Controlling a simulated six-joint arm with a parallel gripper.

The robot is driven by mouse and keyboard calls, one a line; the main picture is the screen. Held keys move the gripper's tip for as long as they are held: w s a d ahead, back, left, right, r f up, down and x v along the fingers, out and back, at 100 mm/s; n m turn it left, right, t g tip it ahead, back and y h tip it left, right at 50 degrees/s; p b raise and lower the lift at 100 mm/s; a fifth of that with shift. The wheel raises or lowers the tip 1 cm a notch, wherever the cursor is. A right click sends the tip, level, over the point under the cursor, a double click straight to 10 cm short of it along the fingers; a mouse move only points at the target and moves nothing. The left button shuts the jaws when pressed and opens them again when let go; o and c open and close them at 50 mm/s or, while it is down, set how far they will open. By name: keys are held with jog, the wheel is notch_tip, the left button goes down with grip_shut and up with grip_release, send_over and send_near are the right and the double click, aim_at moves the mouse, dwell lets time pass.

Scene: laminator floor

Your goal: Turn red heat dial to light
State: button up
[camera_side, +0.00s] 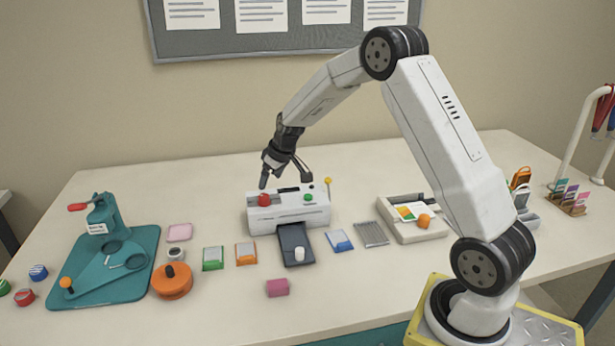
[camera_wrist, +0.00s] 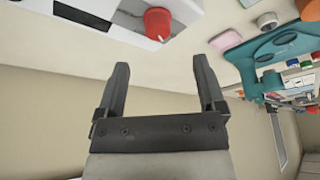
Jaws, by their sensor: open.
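The red heat dial (camera_side: 264,199) sits on the upper left of the white laminator (camera_side: 300,214). A green knob (camera_side: 308,197) is on its right side. My gripper (camera_side: 271,179) is just above and behind the dial in the side view, pointing down. In the wrist view my gripper (camera_wrist: 166,78) is open and empty, with two dark fingers apart. The red dial (camera_wrist: 157,22) shows beyond the fingertips at the top, on the laminator (camera_wrist: 122,14), apart from the fingers. The dial's setting marks are too small to read.
A dark tray (camera_side: 294,240) with a white piece extends from the laminator's front. A teal mat (camera_side: 130,285) with a red-handled tool lies left. Small coloured packs and an orange round container (camera_side: 172,281) lie nearby. A white tray (camera_side: 413,229) stands right.

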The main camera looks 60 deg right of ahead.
aim_at(264, 196)
jog(key=shift+w+d, duration=0.15)
jog(key=shift+d, duration=0.05)
jog(key=shift+f, duration=0.1)
jog(key=shift+x, duration=3.8)
grip_shut()
